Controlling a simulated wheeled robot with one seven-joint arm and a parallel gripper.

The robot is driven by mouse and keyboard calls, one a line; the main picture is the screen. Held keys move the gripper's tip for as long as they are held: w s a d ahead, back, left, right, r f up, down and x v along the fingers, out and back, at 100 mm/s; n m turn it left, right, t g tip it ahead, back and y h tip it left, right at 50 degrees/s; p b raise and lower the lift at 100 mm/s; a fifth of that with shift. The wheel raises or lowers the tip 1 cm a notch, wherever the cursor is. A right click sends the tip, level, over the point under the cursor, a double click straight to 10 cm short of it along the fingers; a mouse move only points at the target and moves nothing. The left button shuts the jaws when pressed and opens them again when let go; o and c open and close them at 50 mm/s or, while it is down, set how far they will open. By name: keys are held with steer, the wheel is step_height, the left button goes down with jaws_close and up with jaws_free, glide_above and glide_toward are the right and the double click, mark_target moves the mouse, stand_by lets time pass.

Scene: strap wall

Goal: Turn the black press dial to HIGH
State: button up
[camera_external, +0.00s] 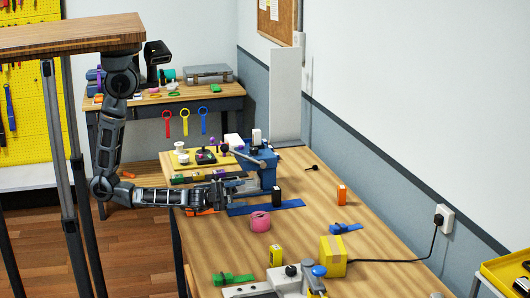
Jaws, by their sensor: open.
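My gripper (241,186) is at the end of my arm, low over the left side of the wooden bench. It is open, and its fingers point right toward a blue device (267,170) with a grey lever. I cannot tell whether they touch it. A round black knob (292,270) sits on a grey-and-white device (288,283) with a blue ball handle at the front of the bench, well away from my gripper. I cannot tell whether this knob is the press dial. No HIGH mark is readable.
A pink roll (260,221), a yellow box (333,257), a tape measure (275,256), an orange block (341,195) and blue and green straps (233,280) lie on the bench (385,230). A yellow board (185,160) with small parts is behind my gripper. The bench's right middle is mostly clear.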

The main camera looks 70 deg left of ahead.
steer(key=w+d+m+g+h+b, duration=0.15)
steer(key=w+d+m+g, duration=0.25)
steer(key=d+m+g, duration=0.9)
steer(key=m+g+y+b, duration=0.4)
steer(key=m+y+b, duration=0.2)
steer(key=m+y, duration=0.95)
glide_above(291, 268)
steer(key=s+a, duration=0.2)
steer(key=a, duration=0.1)
step_height(291, 268, down, 3)
steer(key=m+h, duration=0.2)
steer(key=shift+s+a+h, duration=0.1)
steer(key=shift+s+h, duration=0.05)
steer(key=shift+h, duration=0.25)
steer(key=w+r+m+t+y, duration=0.2)
steer(key=w+y, duration=0.1)
steer(key=w, duration=0.1)
steer(key=shift+x, duration=3.75)
steer(key=shift+a, duration=0.1)
steer(key=c, duration=1)
